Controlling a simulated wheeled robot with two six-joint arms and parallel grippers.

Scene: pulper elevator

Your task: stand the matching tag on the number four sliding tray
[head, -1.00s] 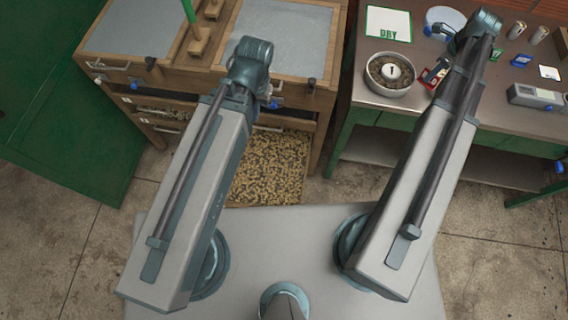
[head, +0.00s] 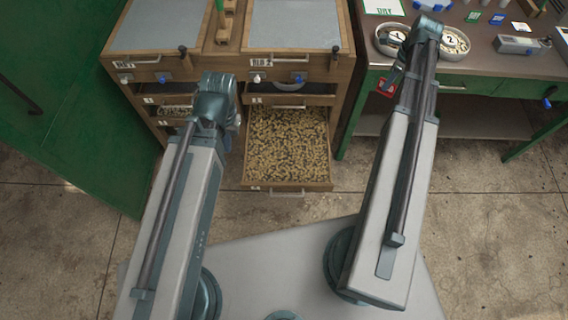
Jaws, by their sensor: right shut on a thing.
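A wooden cabinet (head: 345,65) holds sliding trays. One lower-right tray (head: 325,186) is pulled out and full of tan beans; its small front label is too small to read. A second tray (head: 175,122) at the lower left shows a strip of beans. My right gripper (head: 390,78) is mostly hidden by its arm and is shut on a red-edged tag (head: 387,89), held in front of the bench's front edge. My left gripper (head: 236,122) is almost wholly hidden behind its arm, near the pulled-out tray's left side; its jaws do not show.
A green bench (head: 480,70) at the right carries two bowls with numbered discs, a DRY card (head: 384,7), blue and green tags, a white card and a grey meter (head: 517,45). A green panel (head: 75,110) stands at the left. The concrete floor right of the cabinet is clear.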

